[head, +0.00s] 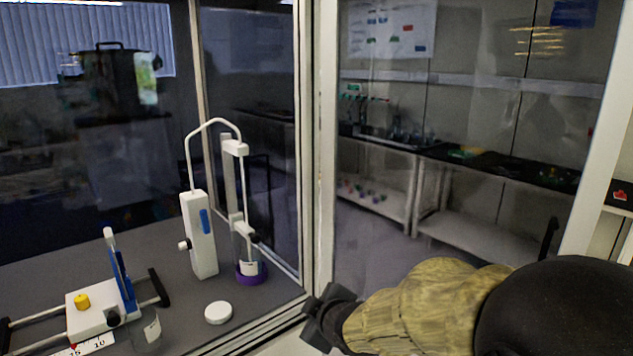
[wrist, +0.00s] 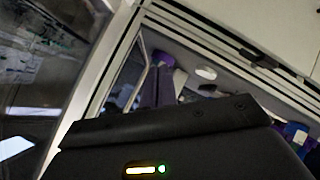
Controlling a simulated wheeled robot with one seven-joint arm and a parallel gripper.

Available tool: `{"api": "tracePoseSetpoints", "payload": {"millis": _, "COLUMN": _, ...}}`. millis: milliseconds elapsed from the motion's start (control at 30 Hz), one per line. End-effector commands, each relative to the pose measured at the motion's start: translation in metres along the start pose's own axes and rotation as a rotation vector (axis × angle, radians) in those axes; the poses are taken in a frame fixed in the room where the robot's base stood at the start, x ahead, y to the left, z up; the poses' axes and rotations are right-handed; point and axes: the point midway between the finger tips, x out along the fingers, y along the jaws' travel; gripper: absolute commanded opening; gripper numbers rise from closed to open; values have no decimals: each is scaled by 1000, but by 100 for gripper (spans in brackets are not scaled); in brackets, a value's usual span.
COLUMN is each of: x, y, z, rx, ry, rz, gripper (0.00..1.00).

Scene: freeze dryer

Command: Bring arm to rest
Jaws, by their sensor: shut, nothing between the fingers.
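My arm shows at the bottom right of the head view, with a yellowish, patterned section and a black rounded link. My gripper (head: 328,315) is the dark end of the arm, just right of the glass enclosure's lower frame. It is shut and empty, and holds nothing. In the wrist view its dark body with a small lit strip fills the lower part, and the fingertips cannot be made out there.
Left of the gripper, a framed glass enclosure (head: 312,150) holds a white freeze dryer unit (head: 200,235), a purple-based vessel (head: 250,278), a white round lid (head: 218,312) and a white device with a yellow knob (head: 95,308). Benches (head: 480,225) stand behind.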

Motion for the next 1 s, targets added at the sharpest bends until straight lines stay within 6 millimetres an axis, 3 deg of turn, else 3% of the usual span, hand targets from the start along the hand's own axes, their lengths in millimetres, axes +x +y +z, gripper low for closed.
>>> {"api": "tracePoseSetpoints", "payload": {"millis": 67, "x": -23, "y": 5, "z": 44, "rx": 201, "ry": -160, "rz": -24, "gripper": 0}}
{"api": "tracePoseSetpoints", "payload": {"millis": 200, "x": -69, "y": -12, "z": 115, "rx": 585, "ry": -443, "rz": -59, "gripper": 0}}
{"api": "tracePoseSetpoints", "payload": {"millis": 333, "x": -114, "y": -40, "z": 157, "rx": 900, "ry": -669, "rz": -73, "gripper": 0}}
{"api": "tracePoseSetpoints", "payload": {"millis": 500, "x": -141, "y": -62, "z": 175, "rx": 1089, "ry": -803, "rz": -79, "gripper": 0}}
{"api": "tracePoseSetpoints", "payload": {"millis": 1000, "x": -141, "y": -64, "z": 176, "rx": 1095, "ry": -808, "rz": -80, "gripper": 0}}
